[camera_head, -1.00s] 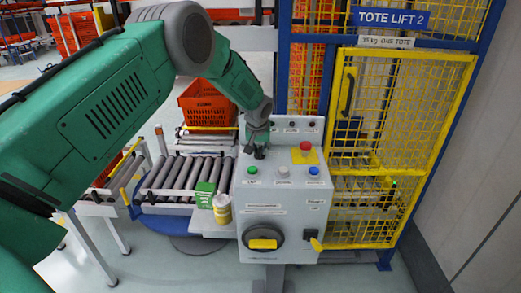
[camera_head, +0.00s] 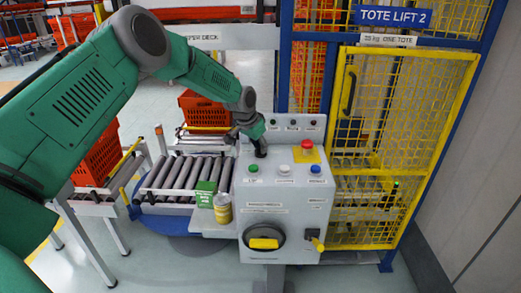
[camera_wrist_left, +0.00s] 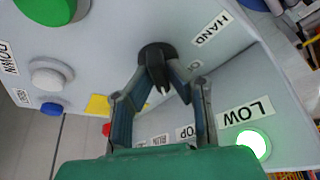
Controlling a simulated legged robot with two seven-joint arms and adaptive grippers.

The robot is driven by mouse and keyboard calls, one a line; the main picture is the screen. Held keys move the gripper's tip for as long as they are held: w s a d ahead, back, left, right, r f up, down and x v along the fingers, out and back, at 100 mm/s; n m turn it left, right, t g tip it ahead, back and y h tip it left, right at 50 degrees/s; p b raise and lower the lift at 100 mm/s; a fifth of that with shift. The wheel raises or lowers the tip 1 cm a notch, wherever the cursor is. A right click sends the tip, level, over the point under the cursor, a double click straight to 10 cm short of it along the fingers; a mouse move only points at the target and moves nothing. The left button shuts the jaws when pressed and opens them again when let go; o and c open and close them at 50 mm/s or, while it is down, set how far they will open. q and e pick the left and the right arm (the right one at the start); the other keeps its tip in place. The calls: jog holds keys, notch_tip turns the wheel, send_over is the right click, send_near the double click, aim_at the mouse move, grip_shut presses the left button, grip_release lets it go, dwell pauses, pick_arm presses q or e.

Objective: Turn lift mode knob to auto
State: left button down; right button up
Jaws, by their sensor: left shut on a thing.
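The black mode knob (camera_wrist_left: 156,56) stands on the grey control box (camera_head: 285,215), at the back left of its sloped top. My left gripper (camera_head: 261,147) reaches it from the upper left in the head view. In the left wrist view, the two fingers of my left gripper (camera_wrist_left: 162,78) are closed on the knob from both sides. A HAND label (camera_wrist_left: 210,28) is beside the knob, with a small O label nearby. No AUTO label can be read, and the fingers partly cover the knob, so I cannot tell its setting. My right gripper is out of view.
Green (camera_head: 254,168), white (camera_head: 284,169) and blue (camera_head: 315,169) buttons and a red emergency stop (camera_head: 307,146) are close by. A green lamp (camera_wrist_left: 253,144) labelled LOW is lit. The yellow mesh cage (camera_head: 400,130) stands right; a roller conveyor (camera_head: 180,176) stands left.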

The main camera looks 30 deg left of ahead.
pick_arm(q)
jog(key=shift+w+a+r, duration=0.1)
jog(key=shift+w+r, duration=0.05)
dwell(0.3)
jog(key=c, duration=1.6)
grip_release()
jog(key=shift+o, duration=0.2)
jog(key=shift+w+f, duration=0.1)
jog(key=shift+f, duration=0.1)
jog(key=shift+r, duration=0.2)
jog(key=v, duration=1.1)
jog(key=shift+a+r, duration=0.15)
jog(key=shift+a, duration=0.1)
